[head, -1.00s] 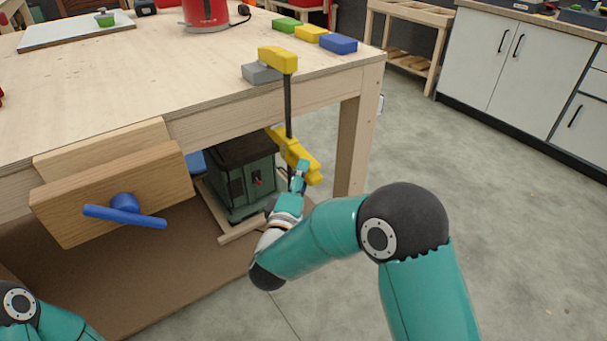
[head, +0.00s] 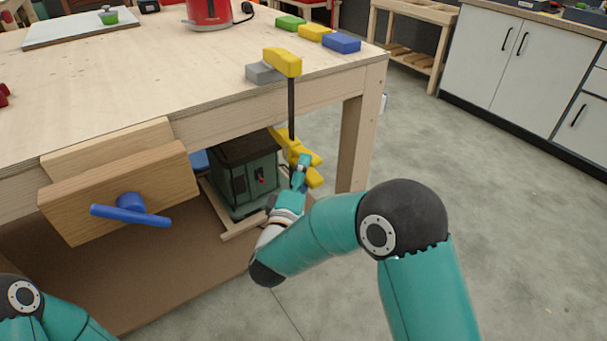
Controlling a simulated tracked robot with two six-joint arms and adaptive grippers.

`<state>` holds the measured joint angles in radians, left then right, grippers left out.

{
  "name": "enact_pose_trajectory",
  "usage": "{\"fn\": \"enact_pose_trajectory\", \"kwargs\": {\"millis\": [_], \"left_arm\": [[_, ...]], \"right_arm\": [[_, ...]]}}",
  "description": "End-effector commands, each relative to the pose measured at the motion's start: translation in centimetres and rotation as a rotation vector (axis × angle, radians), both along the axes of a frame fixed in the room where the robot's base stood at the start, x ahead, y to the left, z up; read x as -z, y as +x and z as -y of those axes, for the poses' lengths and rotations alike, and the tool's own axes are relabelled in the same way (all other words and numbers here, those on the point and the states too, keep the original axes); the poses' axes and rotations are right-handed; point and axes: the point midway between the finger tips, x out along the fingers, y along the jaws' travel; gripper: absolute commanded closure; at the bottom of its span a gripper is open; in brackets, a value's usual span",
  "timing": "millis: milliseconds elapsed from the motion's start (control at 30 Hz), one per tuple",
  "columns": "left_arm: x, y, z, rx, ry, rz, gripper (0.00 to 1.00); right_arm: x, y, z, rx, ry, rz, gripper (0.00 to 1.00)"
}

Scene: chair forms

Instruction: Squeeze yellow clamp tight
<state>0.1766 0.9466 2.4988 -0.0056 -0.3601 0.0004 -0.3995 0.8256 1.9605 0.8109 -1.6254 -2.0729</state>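The yellow clamp sits at the near right part of the workbench. Its yellow upper jaw (head: 283,62) lies over a grey block (head: 263,73) on the tabletop. Its dark bar (head: 291,108) runs down past the bench edge to the yellow lower body and handle (head: 314,177). My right gripper (head: 301,168) is at this lower part, overlapping it in the picture. Its fingertips are small and partly hidden, so I cannot tell whether they close on it. Only part of my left arm shows at the bottom left; its gripper is out of frame.
The workbench (head: 120,85) has a wooden vise (head: 115,195) with a blue handle on its front. A dark green machine (head: 245,178) stands below, behind my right gripper. The bench leg (head: 356,140) is close on the right. Green, yellow and blue blocks lie behind the clamp.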

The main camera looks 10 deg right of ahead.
Motion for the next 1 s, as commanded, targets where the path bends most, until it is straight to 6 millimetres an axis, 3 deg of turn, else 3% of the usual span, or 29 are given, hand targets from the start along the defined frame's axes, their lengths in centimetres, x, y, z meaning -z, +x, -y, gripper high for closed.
{"fn": "enact_pose_trajectory", "kwargs": {"millis": [567,1000], "left_arm": [[-0.1,0.0,0.0,0.000,0.000,0.000,1.00],[-0.3,0.0,0.0,0.000,0.000,0.000,1.00]], "right_arm": [[-0.1,0.1,0.1,0.000,0.000,0.004,0.23],[0.1,1.5,1.0,0.000,-0.001,0.003,0.23]]}}
